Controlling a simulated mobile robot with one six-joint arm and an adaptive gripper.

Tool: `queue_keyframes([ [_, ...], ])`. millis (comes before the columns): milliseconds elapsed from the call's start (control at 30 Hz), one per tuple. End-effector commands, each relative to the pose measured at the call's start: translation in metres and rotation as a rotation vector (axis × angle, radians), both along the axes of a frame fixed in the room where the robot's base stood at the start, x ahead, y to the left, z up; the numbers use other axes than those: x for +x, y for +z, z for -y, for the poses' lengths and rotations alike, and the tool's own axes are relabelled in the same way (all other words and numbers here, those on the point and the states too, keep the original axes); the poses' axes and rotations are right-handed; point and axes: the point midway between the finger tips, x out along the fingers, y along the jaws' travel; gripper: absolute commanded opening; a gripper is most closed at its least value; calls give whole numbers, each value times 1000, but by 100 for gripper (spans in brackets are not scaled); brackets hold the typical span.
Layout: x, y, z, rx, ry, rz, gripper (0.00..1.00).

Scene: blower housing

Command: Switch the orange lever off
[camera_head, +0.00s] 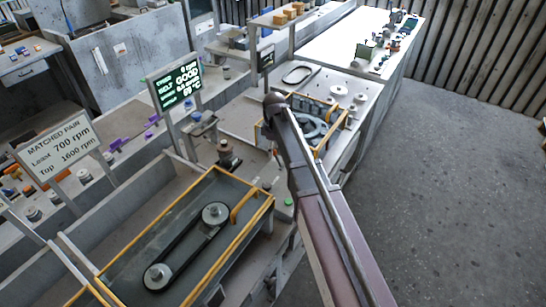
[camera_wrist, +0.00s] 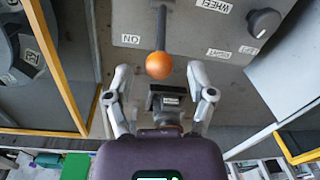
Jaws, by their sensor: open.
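The orange lever (camera_wrist: 159,65) shows in the wrist view as an orange ball on a dark stem, which runs up the picture over a grey panel (camera_wrist: 185,62). An ON label (camera_wrist: 130,40) lies left of the stem. My gripper (camera_wrist: 158,74) is open and empty, with one finger on each side below the ball. The ball lies between the lines of the fingertips, and I see no contact. Depth between them is hard to judge. I cannot make out the lever in the head view, where my arm covers part of the bench.
A black knob (camera_wrist: 264,22) sits on the panel to the right of the lever. A yellow-edged frame (camera_wrist: 58,65) stands close on the left. In the head view, a belt-and-pulley tray (camera_head: 187,245) lies left of my arm, and open floor (camera_head: 450,190) lies right.

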Motion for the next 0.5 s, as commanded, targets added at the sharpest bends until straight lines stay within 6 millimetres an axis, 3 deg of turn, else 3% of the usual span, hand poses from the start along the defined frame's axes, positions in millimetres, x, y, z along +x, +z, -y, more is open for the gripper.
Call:
queue_keyframes([
  [200, -1, -14, 0, 0, 0, 0, 70],
  [500, -1, -16, 0, 0, 0, 0, 70],
])
